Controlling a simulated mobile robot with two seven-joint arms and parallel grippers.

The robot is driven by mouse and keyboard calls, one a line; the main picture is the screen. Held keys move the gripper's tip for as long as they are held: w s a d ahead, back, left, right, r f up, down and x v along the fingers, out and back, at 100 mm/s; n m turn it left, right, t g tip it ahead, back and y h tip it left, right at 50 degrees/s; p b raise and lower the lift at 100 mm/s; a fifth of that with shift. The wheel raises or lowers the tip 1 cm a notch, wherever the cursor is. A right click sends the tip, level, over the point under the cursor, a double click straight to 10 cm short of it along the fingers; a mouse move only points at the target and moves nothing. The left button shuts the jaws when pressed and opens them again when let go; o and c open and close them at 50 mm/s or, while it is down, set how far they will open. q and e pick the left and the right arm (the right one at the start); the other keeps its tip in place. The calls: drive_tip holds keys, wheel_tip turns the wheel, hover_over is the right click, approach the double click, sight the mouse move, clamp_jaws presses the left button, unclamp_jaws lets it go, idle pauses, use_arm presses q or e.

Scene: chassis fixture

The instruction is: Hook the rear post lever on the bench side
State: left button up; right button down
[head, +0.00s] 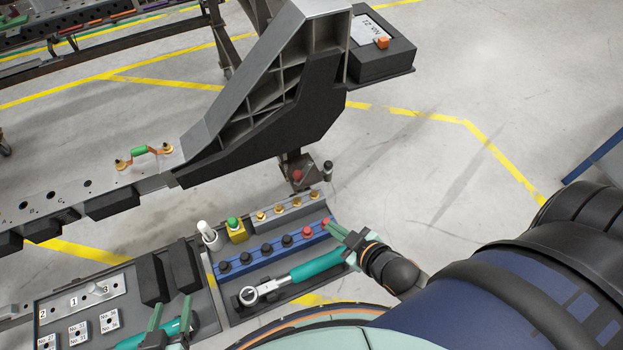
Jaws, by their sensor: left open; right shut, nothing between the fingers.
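A dark post (294,160) stands under the grey angled chassis bracket (262,85). A red knob (297,175) and a small dark fitting (328,167) show on it; I cannot tell which part is the lever or whether it is hooked. My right gripper (336,229) is shut and empty at the right end of the blue rack, close to a red-topped piece (326,222); I cannot tell if they touch. The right gripper is below the post in the picture, apart from it. My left gripper (172,302) is open at the bottom left, over the tool tray, its fingertips pointing up.
A tray (224,302) holds a teal torque wrench (318,264), a blue rack (262,257) of black knobs, a white-capped piece (206,232) and a yellow block (237,234). A green-handled jumper (138,152) sits on the rail. Open floor lies to the right.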

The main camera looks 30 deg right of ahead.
sight(302, 175)
use_arm(q)
drive_tip(key=w+d+r+m+t+h+b, duration=0.25)
drive_tip(key=w+r+t+b, duration=0.4)
drive_tip(key=b, duration=0.55)
use_arm(e)
drive_tip(key=w+d+n+t+y, duration=0.4)
drive_tip(key=w+d+n, duration=0.55)
drive_tip(key=n, duration=0.65)
use_arm(q)
drive_tip(key=s+d+r+m+t+h+b, duration=0.1)
drive_tip(key=s+r+m+t+h+b, duration=0.3)
drive_tip(key=s+r+m+h+b, duration=0.3)
wheel_tip(302, 175, up, 3)
drive_tip(key=h+b, duration=0.3)
drive_tip(key=b, duration=0.2)
drive_tip(key=shift+s+d+f+t+b, duration=0.15)
drive_tip(key=shift+s+d+t+b, duration=0.1)
drive_tip(key=shift+d+t+b, duration=0.15)
use_arm(e)
drive_tip(key=w+d+f+n+g+y, duration=0.1)
drive_tip(key=d+f+n+g, duration=0.1)
drive_tip(key=n, duration=0.9)
drive_tip(key=w+d+f+n+g+y, duration=0.1)
drive_tip(key=d+f+n+g+y, duration=0.1)
drive_tip(key=n, duration=1)
drive_tip(key=shift+d+g+y, duration=0.3)
drive_tip(key=shift+g, duration=0.3)
